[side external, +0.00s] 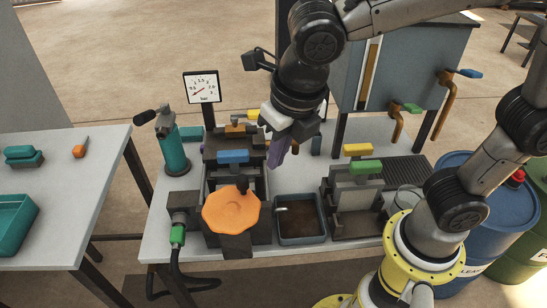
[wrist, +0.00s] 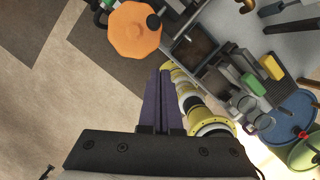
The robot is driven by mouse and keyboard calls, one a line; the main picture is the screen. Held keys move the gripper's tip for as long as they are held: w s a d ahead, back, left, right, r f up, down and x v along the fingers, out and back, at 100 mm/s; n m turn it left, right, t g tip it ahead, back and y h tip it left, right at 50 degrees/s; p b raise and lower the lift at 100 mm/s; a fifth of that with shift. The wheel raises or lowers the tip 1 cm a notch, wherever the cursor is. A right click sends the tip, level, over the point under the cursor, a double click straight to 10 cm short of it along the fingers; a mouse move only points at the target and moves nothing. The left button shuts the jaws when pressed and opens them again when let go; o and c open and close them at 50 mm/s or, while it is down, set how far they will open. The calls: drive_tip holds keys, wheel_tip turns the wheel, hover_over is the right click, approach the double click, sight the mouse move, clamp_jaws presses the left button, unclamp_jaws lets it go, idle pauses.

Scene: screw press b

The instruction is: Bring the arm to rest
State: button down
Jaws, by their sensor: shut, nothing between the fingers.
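My gripper (side external: 280,148) hangs in the air above the back of the work table, just right of the screw press and behind the grey tray. Its purple fingers are shut with nothing between them; in the wrist view the two fingers (wrist: 160,85) lie side by side. The press has an orange handwheel (side external: 231,209) at its front and a blue block (side external: 233,156) above it. The handwheel also shows in the wrist view (wrist: 134,32), beyond the fingers. My gripper appears apart from everything around it.
The grey tray (side external: 300,240) and a fixture with a green block (side external: 366,167) stand right. A blue barrel (side external: 470,240) is beside my base. A tank (side external: 410,70) with taps stands behind.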

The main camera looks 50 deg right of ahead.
drive_tip(key=s+d+r+m+t, duration=0.1)
drive_tip(key=s+d+r+m, duration=0.1)
drive_tip(key=d+m, duration=0.4)
drive_tip(key=s+d+r+m+t, duration=0.1)
drive_tip(key=d+r+m, duration=0.1)
drive_tip(key=d+m, duration=0.35)
drive_tip(key=s+d+f+m, duration=0.2)
drive_tip(key=s+m, duration=0.1)
drive_tip(key=m, duration=0.8)
drive_tip(key=s+d+f+m, duration=0.2)
drive_tip(key=s+d+m, duration=0.1)
drive_tip(key=m, duration=0.8)
drive_tip(key=shift+s+d+m+t, duration=0.2)
drive_tip(key=shift+s+m+t, duration=0.2)
drive_tip(key=shift+s, duration=0.35)
drive_tip(key=c, duration=1.5)
unclamp_jaws()
drive_tip(key=shift+r, duration=0.1)
drive_tip(key=shift+c, duration=0.2)
